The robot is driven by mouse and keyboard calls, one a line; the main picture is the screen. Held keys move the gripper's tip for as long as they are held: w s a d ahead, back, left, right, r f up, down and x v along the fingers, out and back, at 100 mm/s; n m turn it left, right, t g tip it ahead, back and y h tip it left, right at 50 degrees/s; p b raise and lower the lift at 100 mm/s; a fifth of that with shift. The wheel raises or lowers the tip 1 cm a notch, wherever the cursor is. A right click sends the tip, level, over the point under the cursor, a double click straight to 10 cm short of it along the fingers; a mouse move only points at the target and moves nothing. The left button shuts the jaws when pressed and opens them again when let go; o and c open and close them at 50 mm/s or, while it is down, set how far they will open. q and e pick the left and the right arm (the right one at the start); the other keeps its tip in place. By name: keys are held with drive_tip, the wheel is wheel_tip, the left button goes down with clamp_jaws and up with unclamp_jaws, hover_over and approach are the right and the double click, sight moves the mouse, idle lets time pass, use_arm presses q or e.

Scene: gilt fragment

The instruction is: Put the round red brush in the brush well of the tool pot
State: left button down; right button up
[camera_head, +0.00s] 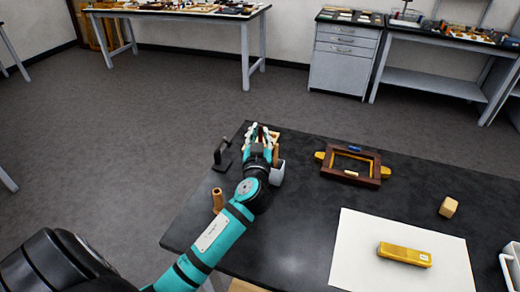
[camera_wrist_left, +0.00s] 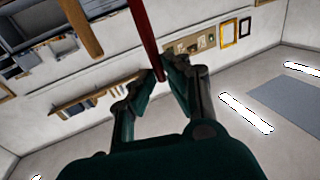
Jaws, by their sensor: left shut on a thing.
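My left gripper (camera_head: 261,134) reaches over the far left part of the dark workbench. In the left wrist view its fingers (camera_wrist_left: 160,76) are closed on a thin red handle, taken to be the round red brush (camera_wrist_left: 144,38). The brush's lower tip is between the fingertips and its other end runs out of the top of that view. I cannot make out the brush in the head view. My right gripper is not in view.
A black stand (camera_head: 221,154) and a wooden cylinder (camera_head: 218,200) are left of my arm. A brown frame (camera_head: 373,180), a wooden block (camera_head: 448,207) and a gilt bar (camera_head: 404,254) on a white sheet (camera_head: 352,235) lie right. A white tray (camera_head: 507,268) is at the right edge.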

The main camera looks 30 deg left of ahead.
use_arm(q)
wheel_tip(320, 180, down, 4)
drive_tip(key=shift+f, duration=0.1)
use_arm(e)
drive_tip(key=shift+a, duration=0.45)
use_arm(q)
drive_tip(key=shift+d, duration=0.1)
drive_tip(key=c, duration=1.4)
unclamp_jaws()
drive_tip(key=shift+o, duration=0.3)
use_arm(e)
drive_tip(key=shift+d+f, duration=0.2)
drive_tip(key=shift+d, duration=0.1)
